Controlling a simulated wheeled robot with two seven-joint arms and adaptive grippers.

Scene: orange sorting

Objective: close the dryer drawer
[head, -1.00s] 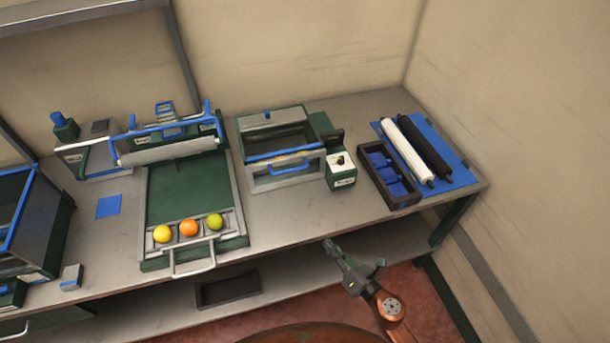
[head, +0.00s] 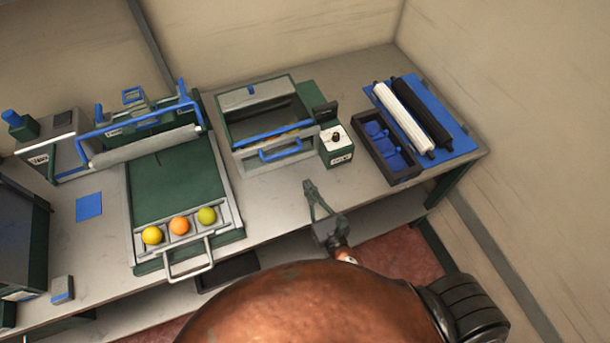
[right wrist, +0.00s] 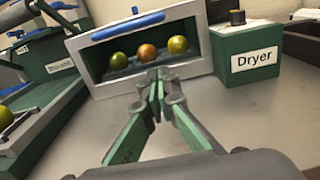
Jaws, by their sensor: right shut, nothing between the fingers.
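The dryer (head: 236,128) is a grey and green box on the bench, with a blue-handled front (head: 290,163). How far its drawer stands out is hard to tell. In the right wrist view the grey dryer front (right wrist: 96,82) faces me, with a blue handle (right wrist: 128,25) at its top. Three round fruits, green (right wrist: 118,59), orange (right wrist: 147,52) and yellow-green (right wrist: 178,44), show within its opening. My right gripper (head: 308,184) is shut and empty, just before the dryer at the bench's front edge; its fingertips (right wrist: 157,78) meet low before the opening. My left gripper is out of view.
A green control box (right wrist: 245,55) labelled "Dryer" stands right of the dryer. Left is a green tray machine (head: 170,195) with three fruits at its front.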

